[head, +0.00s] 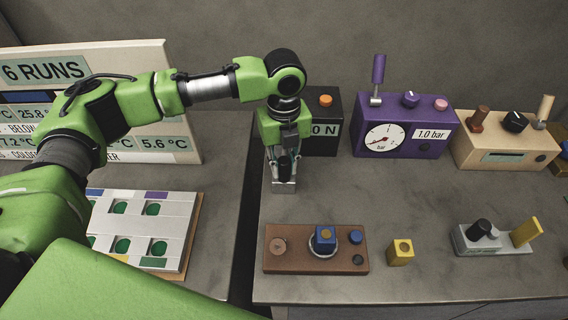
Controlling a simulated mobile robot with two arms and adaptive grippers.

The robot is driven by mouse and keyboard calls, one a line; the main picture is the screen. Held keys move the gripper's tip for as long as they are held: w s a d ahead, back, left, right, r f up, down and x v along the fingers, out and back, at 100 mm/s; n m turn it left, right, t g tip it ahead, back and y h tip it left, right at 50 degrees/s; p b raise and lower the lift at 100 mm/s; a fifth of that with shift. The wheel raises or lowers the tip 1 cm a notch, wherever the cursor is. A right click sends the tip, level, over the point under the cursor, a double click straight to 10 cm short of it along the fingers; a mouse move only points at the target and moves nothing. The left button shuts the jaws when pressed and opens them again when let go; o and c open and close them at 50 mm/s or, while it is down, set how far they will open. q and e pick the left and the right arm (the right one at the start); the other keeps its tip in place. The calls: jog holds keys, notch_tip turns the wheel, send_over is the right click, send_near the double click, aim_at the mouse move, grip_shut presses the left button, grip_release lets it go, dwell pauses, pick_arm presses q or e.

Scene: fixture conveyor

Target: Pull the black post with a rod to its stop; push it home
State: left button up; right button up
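A short black post (479,228) leans on a grey metal base at the right front of the table, beside a small grey knob and a yellow upright plate. I cannot make out a rod on it. My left gripper (284,180) points down over the back left of this table, well left of the black post. A small silvery block shape shows at its fingertips; I cannot tell whether it is a separate part or the fingertips themselves. My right gripper is out of view.
A brown board (290,262) with a blue block and a loose yellow block (400,252) stand at the front. A black box (325,140), a purple gauge box (440,143) and a tan box (465,153) line the back. The table's middle is clear.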

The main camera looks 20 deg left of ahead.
pick_arm(q)
grip_shut()
jog(key=shift+w+r, duration=0.1)
jog(key=shift+w, duration=0.1)
jog(key=w, duration=0.1)
jog(key=w+a+p, duration=0.1)
jog(key=w, duration=0.1)
jog(key=shift+w, duration=0.15)
jog(key=shift+w+a, duration=0.15)
jog(key=shift+w, duration=0.35)
jog(key=o, duration=0.9)
grip_release()
